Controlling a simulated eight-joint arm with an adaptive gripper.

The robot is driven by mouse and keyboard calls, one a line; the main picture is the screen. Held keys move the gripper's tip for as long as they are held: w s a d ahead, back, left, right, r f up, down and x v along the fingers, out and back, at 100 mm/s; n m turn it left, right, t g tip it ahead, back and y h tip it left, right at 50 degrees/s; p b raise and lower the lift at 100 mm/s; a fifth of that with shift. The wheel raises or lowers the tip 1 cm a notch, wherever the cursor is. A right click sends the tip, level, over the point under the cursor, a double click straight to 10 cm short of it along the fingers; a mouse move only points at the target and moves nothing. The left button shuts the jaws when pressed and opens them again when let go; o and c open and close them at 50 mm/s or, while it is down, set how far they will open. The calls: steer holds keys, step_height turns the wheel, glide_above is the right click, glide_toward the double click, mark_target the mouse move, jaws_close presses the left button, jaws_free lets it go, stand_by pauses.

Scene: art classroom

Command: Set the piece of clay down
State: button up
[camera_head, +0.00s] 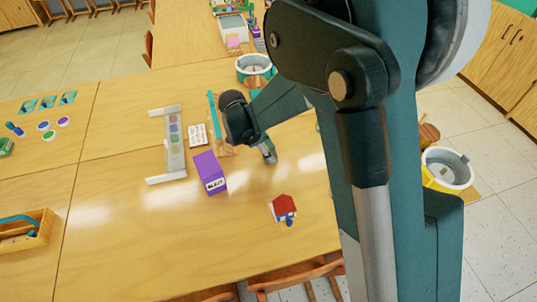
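My gripper (268,154) is at the end of my arm, low over the middle of the wooden table (140,235). It is to the right of a purple box (209,173). It is small and seen partly from the side, so I cannot tell whether its fingers are open or shut, or whether anything is between them. I cannot make out a piece of clay for certain anywhere in view. My arm covers the right part of the table.
A small red, white and blue object (283,208) lies in front of my gripper. A grey rack (175,145) and a white card (197,134) are to the left. A green-rimmed tub (254,66) stands behind.

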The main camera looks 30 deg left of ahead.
steer(key=shift+f, duration=0.35)
steer(key=o, duration=0.9)
steer(key=shift+o, duration=0.2)
steer(key=shift+r, duration=0.1)
steer(key=p+v, duration=0.2)
steer(key=v, duration=1)
steer(key=shift+d, duration=0.1)
stand_by(0.3)
